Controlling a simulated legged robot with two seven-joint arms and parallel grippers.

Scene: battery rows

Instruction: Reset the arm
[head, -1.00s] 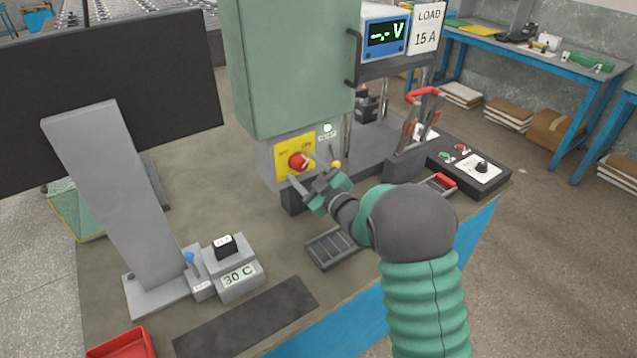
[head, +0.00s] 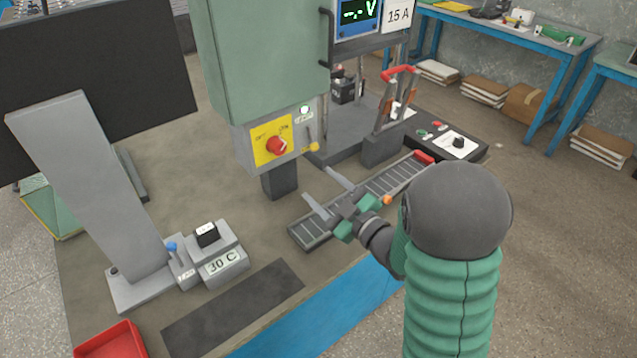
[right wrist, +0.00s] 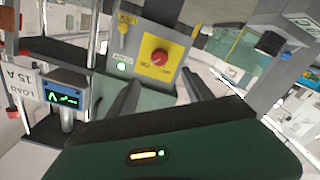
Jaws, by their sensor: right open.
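My right gripper (head: 328,196) is open and empty. In the head view it appears over the slotted metal rail (head: 312,233), in front of and below the switch box, apart from the knob. The red rotary knob (head: 277,146) sits on a yellow plate (head: 262,155) on the grey box under the green cabinet. The right wrist view shows the red knob (right wrist: 160,57) and yellow plate (right wrist: 149,70) beyond the open fingers (right wrist: 160,95). My left gripper is in neither view.
A meter (head: 358,14) and a load sign (head: 398,16) are at the top. A control box (head: 458,143) is at the right. A 30 C block (head: 222,263), a monitor stand (head: 85,180) and a red tray (head: 112,340) are at the left. The dark mat (head: 235,305) is bare.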

